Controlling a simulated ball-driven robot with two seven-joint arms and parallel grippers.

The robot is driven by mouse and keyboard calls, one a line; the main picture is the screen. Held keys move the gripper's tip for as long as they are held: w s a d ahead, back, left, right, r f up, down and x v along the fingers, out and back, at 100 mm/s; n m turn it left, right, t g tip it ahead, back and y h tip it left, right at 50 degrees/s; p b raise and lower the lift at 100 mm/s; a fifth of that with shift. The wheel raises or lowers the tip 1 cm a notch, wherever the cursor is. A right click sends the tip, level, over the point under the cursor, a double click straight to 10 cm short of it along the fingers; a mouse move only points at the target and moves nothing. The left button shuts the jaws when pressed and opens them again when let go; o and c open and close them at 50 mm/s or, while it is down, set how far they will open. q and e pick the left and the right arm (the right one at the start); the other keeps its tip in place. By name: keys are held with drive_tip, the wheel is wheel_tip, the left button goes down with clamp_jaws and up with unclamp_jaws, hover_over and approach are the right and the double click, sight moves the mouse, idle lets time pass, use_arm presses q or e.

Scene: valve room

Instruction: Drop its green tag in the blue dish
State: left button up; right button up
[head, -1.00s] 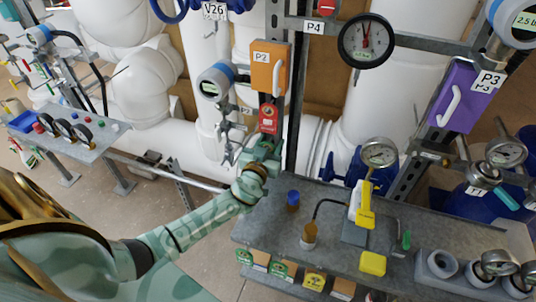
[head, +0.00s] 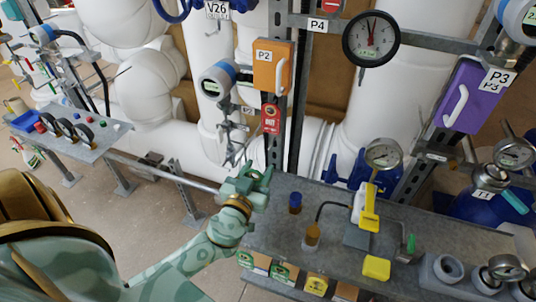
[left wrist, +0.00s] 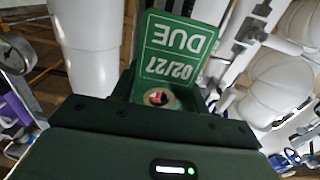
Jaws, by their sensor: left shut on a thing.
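My left gripper (head: 246,184) is at the left end of the grey bench, below the orange P2 box. It is shut on a green tag. In the left wrist view the green tag (left wrist: 176,48) stands up from the jaws and reads DUE 02/27 upside down. In the head view the tag cannot be clearly told from my green gripper. A blue dish (head: 25,121) stands on the small grey table at the far left, well apart from the gripper. My right gripper is not in view.
A red tag (head: 270,119) hangs below the orange P2 box (head: 273,66). The grey bench (head: 330,200) carries small bottles, a yellow-handled tool and gauges. The small table (head: 90,148) holds several dials. A horizontal rail (head: 165,172) runs between the table and bench.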

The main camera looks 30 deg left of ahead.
use_arm(q)
drive_tip(key=b+v, duration=0.1)
drive_tip(key=v, duration=0.5)
drive_tip(key=shift+s+b, duration=0.3)
drive_tip(key=shift+s, duration=0.05)
drive_tip(key=shift+d, duration=0.2)
